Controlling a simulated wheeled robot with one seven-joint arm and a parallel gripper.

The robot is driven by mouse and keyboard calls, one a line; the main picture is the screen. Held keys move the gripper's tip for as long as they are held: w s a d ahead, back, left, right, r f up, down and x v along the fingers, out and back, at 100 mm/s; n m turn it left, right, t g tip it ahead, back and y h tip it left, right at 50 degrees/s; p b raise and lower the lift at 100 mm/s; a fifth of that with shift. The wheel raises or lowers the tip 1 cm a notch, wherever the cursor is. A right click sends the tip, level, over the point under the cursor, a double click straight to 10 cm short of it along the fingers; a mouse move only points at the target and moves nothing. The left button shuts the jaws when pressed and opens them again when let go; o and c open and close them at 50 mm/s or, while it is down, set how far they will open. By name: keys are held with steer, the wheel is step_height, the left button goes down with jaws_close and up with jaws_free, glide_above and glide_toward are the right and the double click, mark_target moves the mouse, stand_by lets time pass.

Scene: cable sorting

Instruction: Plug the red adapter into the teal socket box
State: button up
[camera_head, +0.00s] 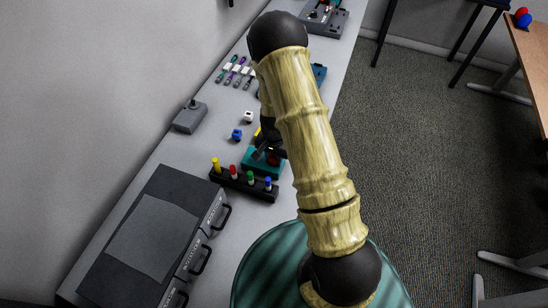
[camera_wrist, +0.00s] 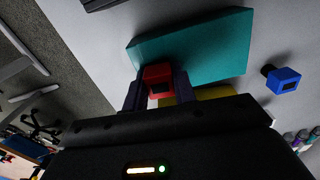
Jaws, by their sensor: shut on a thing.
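The red adapter (camera_wrist: 158,74) is held between the two fingers of my gripper (camera_wrist: 159,90) in the wrist view. In the head view my gripper (camera_head: 270,153) is over the teal socket box (camera_head: 252,168), and a bit of the red adapter (camera_head: 273,160) shows there, partly hidden by the gripper. The teal socket box also fills the upper middle of the wrist view (camera_wrist: 205,45), directly behind the adapter. I cannot tell whether the adapter touches the box or sits in a socket; the socket openings are not visible.
A black rack (camera_head: 240,184) with yellow, red, green and blue pegs stands just in front of the box. A blue adapter (camera_head: 237,134) and a white one (camera_head: 249,117) lie behind it. A yellow piece (camera_wrist: 208,93) is close by the gripper. A drawer unit (camera_head: 150,240) stands front left.

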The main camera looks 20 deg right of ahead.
steer(key=shift+s+f, duration=0.1)
steer(key=shift+f, duration=0.1)
steer(key=o, duration=1.1)
steer(key=shift+c, duration=0.2)
steer(key=shift+s+f, duration=0.1)
steer(key=shift+s, duration=0.1)
steer(key=shift+c, duration=0.2)
steer(key=o, duration=0.4)
steer(key=shift+d+r+p, duration=0.1)
steer(key=shift+r+p, duration=0.25)
steer(key=shift+r, duration=0.15)
steer(key=shift+c, duration=0.2)
steer(key=shift+w+r+p, duration=0.25)
steer(key=shift+r+p, duration=0.25)
steer(key=shift+r, duration=0.2)
steer(key=shift+r+p, duration=1.7)
steer(key=shift+r, duration=0.8)
